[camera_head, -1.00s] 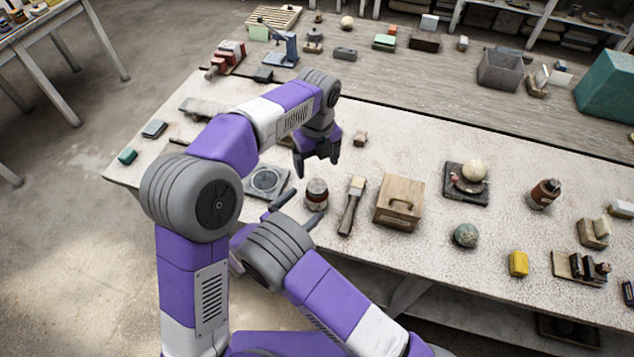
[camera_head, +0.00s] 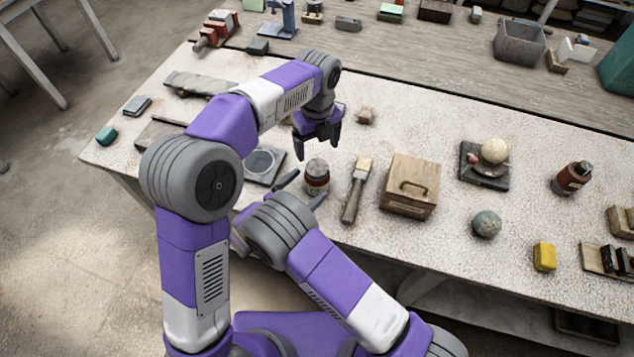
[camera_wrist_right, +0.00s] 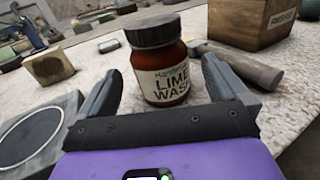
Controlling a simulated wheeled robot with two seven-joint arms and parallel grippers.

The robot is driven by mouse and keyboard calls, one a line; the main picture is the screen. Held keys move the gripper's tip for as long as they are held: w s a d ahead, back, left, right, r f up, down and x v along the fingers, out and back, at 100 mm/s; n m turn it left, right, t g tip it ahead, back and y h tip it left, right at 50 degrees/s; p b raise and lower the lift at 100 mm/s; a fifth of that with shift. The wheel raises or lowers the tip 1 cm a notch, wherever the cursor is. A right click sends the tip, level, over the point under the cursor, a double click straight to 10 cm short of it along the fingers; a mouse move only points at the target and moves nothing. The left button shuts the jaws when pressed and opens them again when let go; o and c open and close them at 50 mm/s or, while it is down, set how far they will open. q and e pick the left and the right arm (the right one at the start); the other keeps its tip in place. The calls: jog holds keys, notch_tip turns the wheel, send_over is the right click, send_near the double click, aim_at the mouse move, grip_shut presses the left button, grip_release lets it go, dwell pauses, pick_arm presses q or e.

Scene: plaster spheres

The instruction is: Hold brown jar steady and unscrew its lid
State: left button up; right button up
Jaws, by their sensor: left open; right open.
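The brown jar (camera_head: 316,177) stands upright on the near part of the table, and its dark lid is on. In the right wrist view the jar (camera_wrist_right: 162,72) shows a cream "LIME WASH" label below its dark lid (camera_wrist_right: 154,33). My right gripper (camera_head: 304,187) is open and level with the table top, with its fingers on either side of the jar; in the wrist view gaps show between the fingers and the glass. My left gripper (camera_head: 317,147) is open, pointing down, above and slightly behind the jar, apart from its lid.
A brush (camera_head: 355,190) lies just right of the jar, and a wooden box (camera_head: 409,186) stands beyond it. A grey square plate with a round disc (camera_head: 262,164) lies to the left. A small block (camera_head: 365,115) sits behind. Clear table lies between box and sphere (camera_head: 487,223).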

aim_at(317, 167)
pick_arm(q)
jog(key=shift+w, duration=0.1)
pick_arm(e)
jog(key=x, duration=0.6)
jog(key=shift+w+d, duration=0.2)
grip_shut()
pick_arm(q)
jog(key=shift+f, duration=4)
jog(key=shift+c, duration=0.3)
